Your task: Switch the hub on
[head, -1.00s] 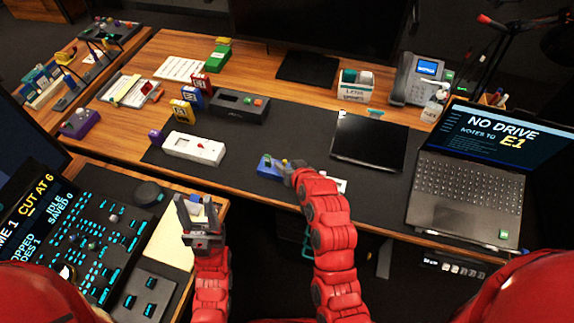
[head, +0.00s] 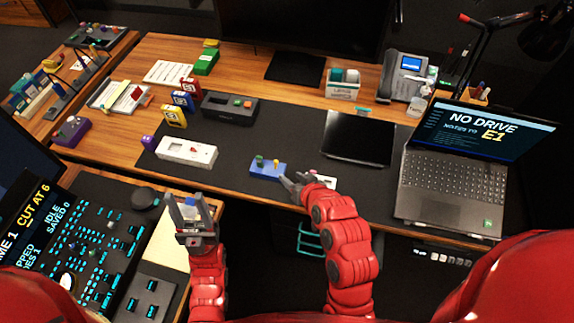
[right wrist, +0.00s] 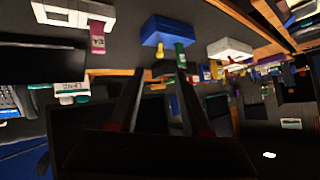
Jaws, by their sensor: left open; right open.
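No thing in view is clearly labelled as the hub. In the right wrist view, which looks upside down, the blue box (right wrist: 166,30) lies beyond the open fingers (right wrist: 160,88). My left gripper (head: 190,208) is open and empty, low at the left.
A black tablet (head: 358,138) and a laptop (head: 450,175) are on the right. A white item (head: 322,181) lies partly hidden behind my right gripper. A control panel (head: 85,240) fills the lower left.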

